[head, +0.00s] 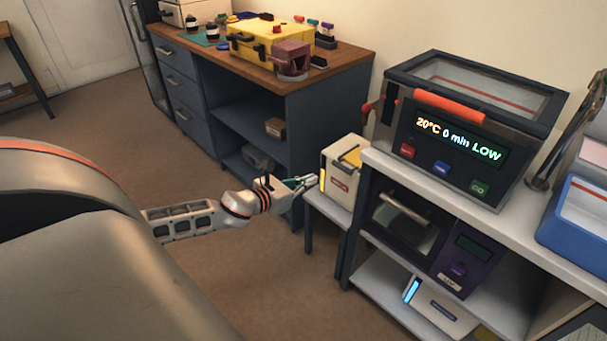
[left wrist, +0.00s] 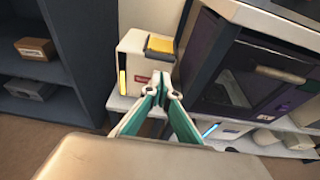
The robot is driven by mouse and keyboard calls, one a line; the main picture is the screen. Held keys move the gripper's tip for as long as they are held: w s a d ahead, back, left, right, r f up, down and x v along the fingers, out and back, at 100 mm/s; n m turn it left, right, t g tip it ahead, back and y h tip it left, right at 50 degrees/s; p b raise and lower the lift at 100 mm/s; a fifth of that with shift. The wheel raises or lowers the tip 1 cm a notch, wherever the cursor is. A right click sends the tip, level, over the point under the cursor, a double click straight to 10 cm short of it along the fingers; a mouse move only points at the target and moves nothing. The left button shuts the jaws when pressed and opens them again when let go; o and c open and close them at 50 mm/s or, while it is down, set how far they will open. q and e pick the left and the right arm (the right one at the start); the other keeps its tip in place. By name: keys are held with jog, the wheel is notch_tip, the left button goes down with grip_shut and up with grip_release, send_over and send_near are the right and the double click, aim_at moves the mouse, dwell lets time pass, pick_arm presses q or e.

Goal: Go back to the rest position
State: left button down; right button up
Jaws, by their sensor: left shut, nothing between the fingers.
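My left gripper (head: 306,182) reaches in from the left in the head view, over open floor. Its fingertips are close to a white box-shaped device (head: 341,180) with a yellow top part and a lit yellow strip. In the left wrist view the green-sided fingers of my left gripper (left wrist: 163,92) meet at the tips and hold nothing. The white device (left wrist: 138,68) stands just beyond them there; whether they touch it I cannot tell. My right gripper is in neither view.
A grey heater with a lit display (head: 458,135) stands on a white shelf unit (head: 376,160) at the right. A dark oven-like device (head: 403,222) sits below. A wood-topped cabinet (head: 345,62) at the back carries a yellow case (head: 262,42). Floor (head: 255,285) at lower centre is clear.

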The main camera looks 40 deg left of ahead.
pick_arm(q)
jog(key=shift+s+r, duration=0.2)
jog(key=shift+s, duration=0.5)
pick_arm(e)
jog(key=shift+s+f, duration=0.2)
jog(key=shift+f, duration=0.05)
pick_arm(q)
jog(key=s+d+f+n+g+p, duration=0.2)
jog(key=s+d+n+p, duration=0.3)
jog(key=s+d+n, duration=0.7)
jog(key=s+d+f+n+g+h+p, duration=0.1)
jog(key=s+d+f+n+p, duration=0.3)
jog(key=s+d+n, duration=0.9)
jog(key=s+f+n+g, duration=0.1)
jog(key=s+n, duration=0.2)
jog(key=n, duration=0.4)
jog(key=shift+n+p, duration=0.35)
jog(key=shift+n, duration=0.05)
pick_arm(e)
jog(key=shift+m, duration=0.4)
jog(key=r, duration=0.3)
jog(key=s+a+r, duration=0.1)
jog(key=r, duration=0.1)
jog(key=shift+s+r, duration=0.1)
pick_arm(q)
jog(key=shift+s+f, duration=0.1)
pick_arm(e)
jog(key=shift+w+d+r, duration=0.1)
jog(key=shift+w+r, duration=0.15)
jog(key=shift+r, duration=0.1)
